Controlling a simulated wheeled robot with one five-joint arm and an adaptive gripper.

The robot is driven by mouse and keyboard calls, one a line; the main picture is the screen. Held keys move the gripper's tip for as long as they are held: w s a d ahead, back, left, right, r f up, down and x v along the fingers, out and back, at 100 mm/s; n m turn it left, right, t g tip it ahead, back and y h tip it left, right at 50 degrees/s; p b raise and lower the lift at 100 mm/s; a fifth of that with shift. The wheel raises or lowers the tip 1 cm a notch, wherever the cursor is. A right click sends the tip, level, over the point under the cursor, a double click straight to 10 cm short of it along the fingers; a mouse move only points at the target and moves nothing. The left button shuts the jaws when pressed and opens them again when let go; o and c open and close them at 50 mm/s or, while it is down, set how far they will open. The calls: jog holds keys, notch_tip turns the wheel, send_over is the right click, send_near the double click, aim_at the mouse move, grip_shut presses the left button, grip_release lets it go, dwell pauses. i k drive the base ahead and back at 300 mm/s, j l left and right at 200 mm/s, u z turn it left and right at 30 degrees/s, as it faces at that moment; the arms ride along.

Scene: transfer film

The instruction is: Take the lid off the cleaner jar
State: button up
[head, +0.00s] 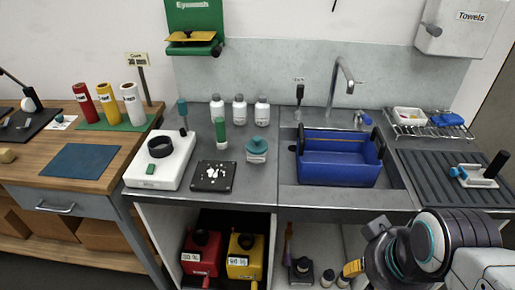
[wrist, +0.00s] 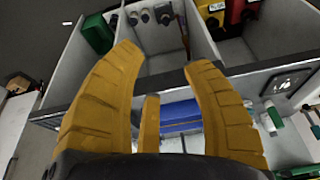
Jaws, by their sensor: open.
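The likely cleaner jar (head: 257,155) is a small pale jar with a label on the grey counter, left of the sink. Its wide teal lid (head: 257,143) with a knob sits on top. My gripper (head: 352,268) is low at the front right in the head view, well apart from the jar. I cannot make out the jar for sure in the wrist view.
Three white bottles (head: 239,110) stand behind the jar, and a green bottle (head: 220,133) stands to its left. A black tray (head: 214,176) and white device (head: 161,160) are further left. A blue tub (head: 339,165) fills the sink. Counter in front of the jar is clear.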

aim_at(256, 146)
jog(key=i+j+u, duration=0.1)
jog(key=u, duration=0.4)
jog(key=i+j+u, duration=0.15)
jog(key=u, duration=0.3)
jog(key=i+j+u, duration=0.15)
jog(key=u, duration=0.35)
jog(key=i+u, duration=0.2)
jog(key=u, duration=0.25)
jog(key=i+u, duration=0.2)
jog(key=u, duration=0.3)
jog(key=i+l+u, duration=0.1)
jog(key=u, duration=0.35)
